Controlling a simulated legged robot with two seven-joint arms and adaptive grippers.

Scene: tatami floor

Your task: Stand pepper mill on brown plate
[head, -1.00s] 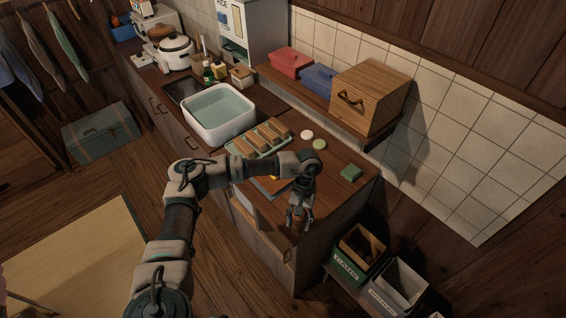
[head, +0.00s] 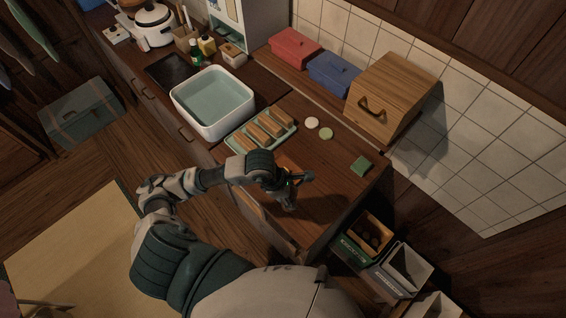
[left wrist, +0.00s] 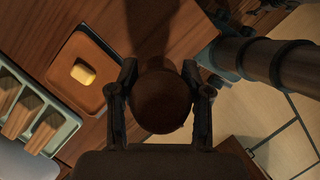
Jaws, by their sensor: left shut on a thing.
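My left gripper (head: 289,197) is shut on the pepper mill, over the near right part of the wooden counter. In the left wrist view the pepper mill (left wrist: 161,100) is a dark brown round shape between the two fingers. I cannot tell its height above the counter. The brown plate (left wrist: 98,93) is square with rounded corners and lies to the left of the mill, apart from it. A yellow block (left wrist: 84,73) sits on the plate. In the head view my arm mostly hides the plate.
A green tray (head: 236,147) with several brown blocks lies left of my gripper, beside a white water basin (head: 215,100). A green sponge (head: 361,166) and two small discs lie behind. A wooden box (head: 393,92) stands on the shelf. Bins (head: 362,238) stand beyond the counter's right end.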

